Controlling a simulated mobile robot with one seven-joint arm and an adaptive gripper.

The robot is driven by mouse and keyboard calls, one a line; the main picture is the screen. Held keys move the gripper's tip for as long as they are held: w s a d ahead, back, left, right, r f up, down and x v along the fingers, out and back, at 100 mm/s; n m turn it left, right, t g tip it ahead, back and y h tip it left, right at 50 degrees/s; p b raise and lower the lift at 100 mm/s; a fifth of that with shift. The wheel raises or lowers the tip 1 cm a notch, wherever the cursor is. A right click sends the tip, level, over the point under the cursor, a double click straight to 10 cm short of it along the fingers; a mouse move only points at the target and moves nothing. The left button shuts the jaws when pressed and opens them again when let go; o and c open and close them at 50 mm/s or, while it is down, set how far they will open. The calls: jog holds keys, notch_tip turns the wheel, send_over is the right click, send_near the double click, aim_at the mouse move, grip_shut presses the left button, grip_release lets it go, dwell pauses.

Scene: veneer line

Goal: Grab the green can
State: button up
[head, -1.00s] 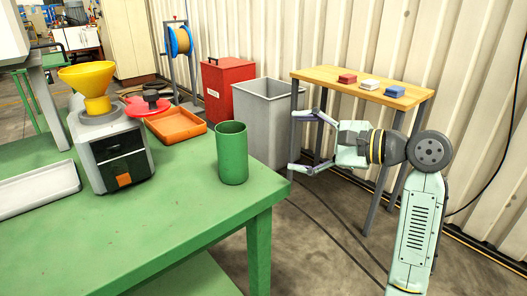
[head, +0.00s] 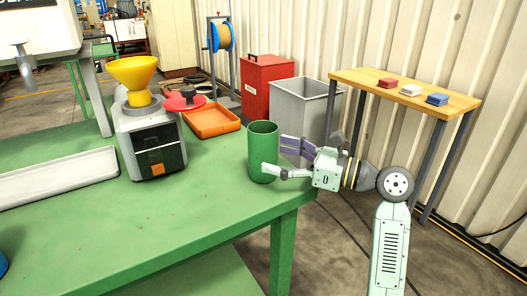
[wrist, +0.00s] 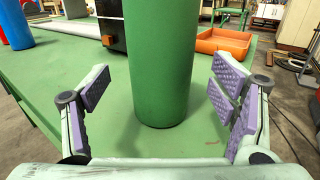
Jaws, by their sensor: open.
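The green can (head: 262,150) stands upright on the green table (head: 190,225) near its right edge. My gripper (head: 273,158) comes in from the right at the can's height, with one finger in front of the can's lower side and the other behind it at the right. In the wrist view the can (wrist: 158,65) stands between the two spread, purple-padded fingers of my gripper (wrist: 160,98). A gap shows on both sides, so neither finger appears to touch it. The can's top is cut off in the wrist view.
A grey machine with a yellow funnel (head: 132,72) stands left of the can. An orange tray (head: 212,121) lies behind, near a red round lid (head: 186,101). A white tray (head: 60,178) lies at the left. A grey bin (head: 300,108) stands beyond the table. The table's front is clear.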

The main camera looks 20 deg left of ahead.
aim_at(263, 151)
jog(key=a, duration=0.4)
jog(key=shift+w+a+r, duration=0.1)
jog(key=shift+w, duration=0.1)
jog(key=shift+c, duration=0.3)
jog(key=c, duration=1.5)
